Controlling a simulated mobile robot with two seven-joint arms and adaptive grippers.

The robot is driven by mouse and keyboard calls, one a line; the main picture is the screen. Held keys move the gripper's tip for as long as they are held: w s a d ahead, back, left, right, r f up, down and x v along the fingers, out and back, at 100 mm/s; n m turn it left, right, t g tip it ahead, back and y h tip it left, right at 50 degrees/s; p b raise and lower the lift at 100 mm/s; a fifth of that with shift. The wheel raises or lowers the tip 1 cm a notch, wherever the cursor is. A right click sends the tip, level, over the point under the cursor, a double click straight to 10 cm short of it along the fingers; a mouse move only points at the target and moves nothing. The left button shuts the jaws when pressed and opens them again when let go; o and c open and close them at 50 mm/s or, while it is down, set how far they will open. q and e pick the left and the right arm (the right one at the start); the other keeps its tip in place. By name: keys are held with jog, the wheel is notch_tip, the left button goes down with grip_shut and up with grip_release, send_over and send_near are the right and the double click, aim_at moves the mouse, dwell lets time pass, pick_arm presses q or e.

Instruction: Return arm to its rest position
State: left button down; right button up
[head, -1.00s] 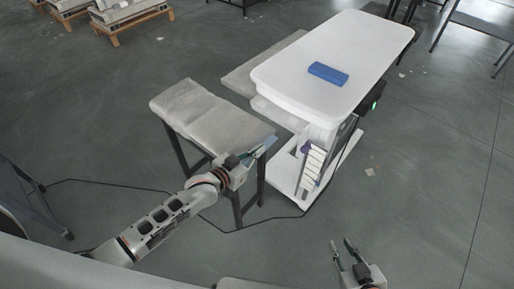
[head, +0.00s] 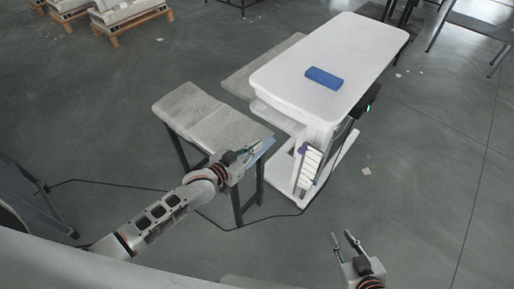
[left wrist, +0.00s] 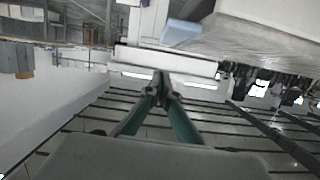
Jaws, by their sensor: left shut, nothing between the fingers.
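My left arm reaches in from the left in the head view. My left gripper (head: 251,151) is shut and empty, close to the right corner of the grey-topped stool (head: 195,108). In the left wrist view its two green-sided fingers (left wrist: 160,82) meet at the tips with nothing between them. A light blue flat thing (head: 264,150) shows beside the fingers at the stool's edge; I cannot tell if they touch. My right gripper (head: 343,240) is at the bottom right over bare floor, its two fingers apart and empty.
A white table (head: 290,80) with a blue block (head: 324,78) on top stands right of the stool. A rack of white slats (head: 308,168) is under its near end. A black cable (head: 130,186) runs across the floor.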

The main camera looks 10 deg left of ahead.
pick_arm(q)
jog(key=v, duration=0.9)
jog(key=shift+f, duration=0.15)
jog(key=shift+s, duration=0.15)
jog(key=s+a+f+n+g+y, duration=0.1)
jog(key=s+f, duration=0.3)
jog(key=s, duration=0.4)
jog(key=s+a+f+n+g+y, duration=0.1)
jog(key=s+a+f+y, duration=0.2)
jog(key=s, duration=0.6)
jog(key=shift+a+f+g+y, duration=0.3)
jog(key=shift+a+f+y, duration=0.1)
jog(key=shift+a+f, duration=0.35)
